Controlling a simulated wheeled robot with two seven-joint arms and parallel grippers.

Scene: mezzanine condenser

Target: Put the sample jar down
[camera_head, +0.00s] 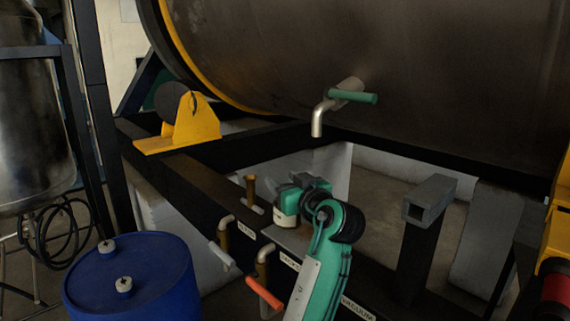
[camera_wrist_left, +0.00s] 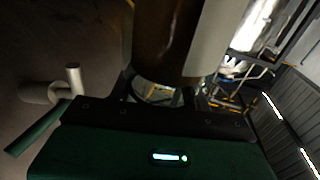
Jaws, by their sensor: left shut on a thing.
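The sample jar (camera_head: 286,217) is a small jar with a pale label, seen in the head view at the end of my left arm. In the left wrist view the jar (camera_wrist_left: 165,45) is large, dark brown with a pale label down one side. My left gripper (camera_head: 297,195) is shut on it. The jar is over a small grey plate (camera_head: 290,240) on the dark frame. I cannot tell whether its base touches the plate. The gripper hides part of the jar. My right gripper is not in view.
A tap with a green handle (camera_head: 352,96) sticks out of the big tank (camera_head: 430,60) above the jar. Pipes with a white handle (camera_head: 220,256) and a red handle (camera_head: 263,292) stand nearby. A blue drum (camera_head: 135,280) and a grey square tube (camera_head: 430,200) flank the area.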

